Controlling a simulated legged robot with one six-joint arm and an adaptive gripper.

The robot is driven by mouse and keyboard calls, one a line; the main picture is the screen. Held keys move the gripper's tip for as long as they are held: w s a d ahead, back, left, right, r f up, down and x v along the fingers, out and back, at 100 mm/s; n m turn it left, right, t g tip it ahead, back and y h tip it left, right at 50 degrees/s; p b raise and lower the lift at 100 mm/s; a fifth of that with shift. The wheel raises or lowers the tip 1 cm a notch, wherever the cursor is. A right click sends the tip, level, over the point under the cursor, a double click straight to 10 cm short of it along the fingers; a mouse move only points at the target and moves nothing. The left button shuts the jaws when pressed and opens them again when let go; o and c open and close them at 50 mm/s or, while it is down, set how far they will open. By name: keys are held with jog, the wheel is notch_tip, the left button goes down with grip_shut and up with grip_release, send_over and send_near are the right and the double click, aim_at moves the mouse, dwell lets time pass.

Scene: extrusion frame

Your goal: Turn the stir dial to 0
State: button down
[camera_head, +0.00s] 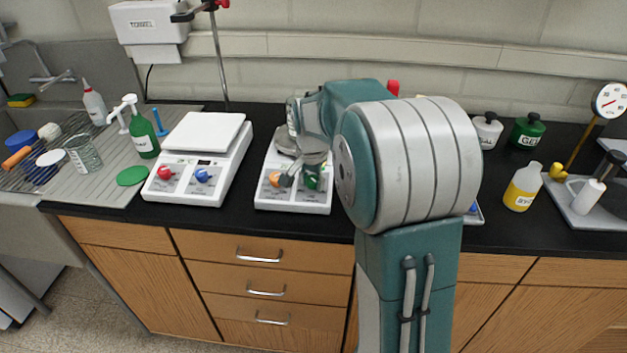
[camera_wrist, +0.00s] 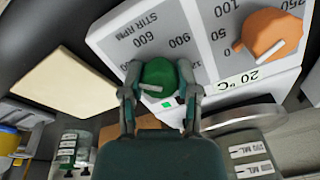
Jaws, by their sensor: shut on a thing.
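The stir dial is a green knob (camera_wrist: 159,73) under the "STIR RPM" label, on the front panel of a white hotplate stirrer (camera_head: 265,197). My gripper (camera_wrist: 160,88) is shut on the knob, with one finger on each side of it. A white pointer mark shows on the knob, pointing to the left in the wrist view. The numbers 600 and 900 show by the dial; the 0 mark is not visible. An orange knob (camera_wrist: 270,40) with a temperature scale sits beside it. In the head view my arm hides part of the stirrer, and the green knob (camera_head: 313,182) shows below the gripper.
A white balance-like device (camera_head: 205,135) with red and blue knobs stands to the left on the black bench. A yellow-filled bottle (camera_head: 522,188) and a gauge stand (camera_head: 609,100) are on the right. The bench edge runs in front.

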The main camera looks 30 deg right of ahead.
jog(key=n, duration=0.7)
jog(key=shift+s+a, duration=0.1)
jog(key=shift+a, duration=0.05)
jog(key=n, duration=0.6)
jog(key=shift+s+n+h, duration=0.1)
jog(key=shift+n+h, duration=0.2)
jog(key=shift+n, duration=0.1)
jog(key=shift+d, duration=0.2)
jog(key=shift+c, duration=1.7)
grip_release()
jog(key=shift+r, duration=0.15)
